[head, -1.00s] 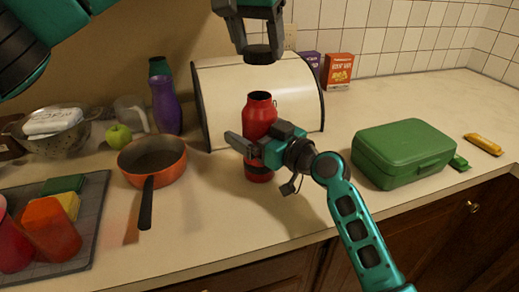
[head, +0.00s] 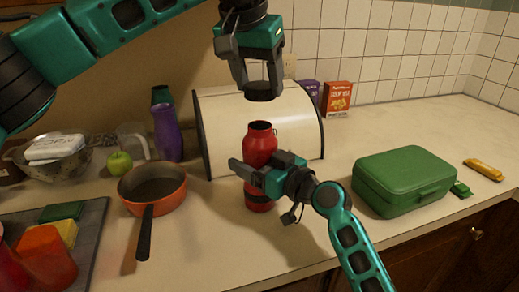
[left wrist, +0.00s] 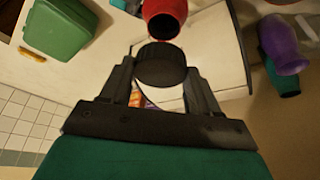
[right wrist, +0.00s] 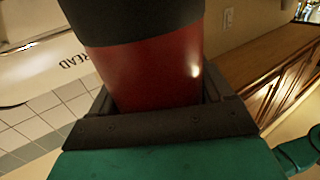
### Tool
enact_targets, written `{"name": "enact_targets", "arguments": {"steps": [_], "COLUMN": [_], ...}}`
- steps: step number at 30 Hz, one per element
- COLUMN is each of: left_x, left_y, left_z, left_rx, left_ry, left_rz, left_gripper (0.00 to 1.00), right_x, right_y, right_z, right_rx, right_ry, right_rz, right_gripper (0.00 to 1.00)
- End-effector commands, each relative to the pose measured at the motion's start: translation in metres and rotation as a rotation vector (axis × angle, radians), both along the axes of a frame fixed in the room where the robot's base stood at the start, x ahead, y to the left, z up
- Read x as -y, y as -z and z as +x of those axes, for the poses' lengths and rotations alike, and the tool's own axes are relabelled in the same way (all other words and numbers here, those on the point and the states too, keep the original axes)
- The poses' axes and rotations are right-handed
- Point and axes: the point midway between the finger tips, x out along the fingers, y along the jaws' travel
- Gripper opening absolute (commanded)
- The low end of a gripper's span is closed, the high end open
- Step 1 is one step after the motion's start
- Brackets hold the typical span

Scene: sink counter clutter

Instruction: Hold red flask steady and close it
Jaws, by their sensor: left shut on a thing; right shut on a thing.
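The red flask (head: 260,147) stands upright on the counter with its dark mouth open at the top. My right gripper (head: 247,172) is shut around its body from the front right; the red body (right wrist: 160,75) fills the right wrist view between the fingers. My left gripper (head: 258,88) is shut on the black lid (head: 259,96) and holds it above the flask's mouth, with a gap between them. In the left wrist view the lid (left wrist: 160,66) sits between the fingertips (left wrist: 160,75), and the flask (left wrist: 164,16) shows beyond it.
A cream bread box (head: 222,110) stands close behind the flask. An orange pan (head: 180,199) and a purple vase (head: 167,133) are to the left. A green lunch box (head: 400,180) is to the right. The counter in front of the flask is clear.

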Motion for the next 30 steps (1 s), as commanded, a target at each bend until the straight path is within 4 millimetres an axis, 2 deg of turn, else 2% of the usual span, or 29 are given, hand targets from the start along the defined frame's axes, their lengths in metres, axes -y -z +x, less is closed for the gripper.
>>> {"name": "enact_targets", "arguments": {"steps": [4, 9, 24, 30], "left_x": [-0.001, 0.000, 0.000, 0.000], "left_y": [0.025, 0.039, 0.040, 0.048], "left_z": [-0.001, -0.001, -0.001, -0.001], "left_rx": [-0.004, -0.002, -0.001, -0.002], "left_ry": [0.000, 0.000, 0.000, -0.001], "left_rz": [0.002, 0.000, 0.000, 0.001], "left_gripper": [0.33, 0.33, 0.33, 0.33], "right_x": [0.000, 0.000, 0.000, 0.000], "right_y": [0.000, 0.000, 0.000, 0.000], "right_z": [0.000, 0.000, 0.000, 0.000], "right_rx": [-0.001, -0.001, -0.001, -0.001], "right_ry": [0.000, 0.000, 0.000, 0.000], "right_rz": [-0.001, -0.001, -0.001, -0.001], "right_gripper": [0.25, 0.25, 0.25, 0.25]}}
